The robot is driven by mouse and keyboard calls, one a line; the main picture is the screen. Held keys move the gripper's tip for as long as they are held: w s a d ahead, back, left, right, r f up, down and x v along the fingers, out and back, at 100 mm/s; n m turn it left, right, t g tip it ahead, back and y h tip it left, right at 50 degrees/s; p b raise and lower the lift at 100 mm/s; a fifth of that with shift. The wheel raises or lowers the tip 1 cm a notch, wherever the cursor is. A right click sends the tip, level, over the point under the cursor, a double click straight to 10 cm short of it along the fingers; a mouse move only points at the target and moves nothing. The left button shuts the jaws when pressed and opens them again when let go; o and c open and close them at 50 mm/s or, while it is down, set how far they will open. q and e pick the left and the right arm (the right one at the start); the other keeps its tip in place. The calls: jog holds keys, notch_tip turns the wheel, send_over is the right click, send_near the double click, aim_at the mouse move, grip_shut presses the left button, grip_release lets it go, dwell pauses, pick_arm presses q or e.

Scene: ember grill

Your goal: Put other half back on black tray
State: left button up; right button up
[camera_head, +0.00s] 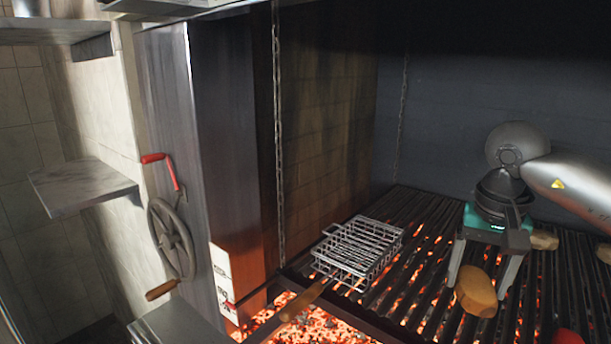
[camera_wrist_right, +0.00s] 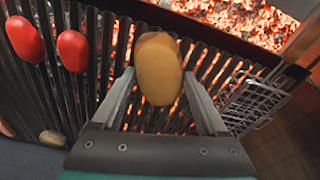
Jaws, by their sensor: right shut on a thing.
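My right gripper (camera_head: 478,286) comes in from the right and points down over the grill bars. It is shut on a tan, rounded, oval half (camera_head: 476,291), which looks like a potato or bread half. In the right wrist view the half (camera_wrist_right: 158,68) sits between the two grey fingers. I cannot tell whether its lower side touches the bars. No black tray shows in either view. My left gripper is not in view.
A wire grill basket (camera_head: 358,250) with a wooden handle lies on the bars (camera_head: 425,215) left of my gripper. Red oval pieces (camera_wrist_right: 73,50) and tan pieces (camera_head: 544,240) lie on the grill. Embers (camera_head: 315,325) glow below. A crank wheel (camera_head: 172,238) stands at left.

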pick_arm(q)
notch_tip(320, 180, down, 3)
jog(key=b, duration=0.2)
jog(key=shift+b, duration=0.3)
pick_arm(e)
jog(key=s+a+f+n, duration=0.5)
jog(key=s+a+f, duration=0.5)
jog(key=a, duration=0.2)
jog(key=shift+s+f+n+y, duration=0.15)
jog(key=shift+s+n+y, duration=0.1)
jog(key=shift+n+y, duration=0.05)
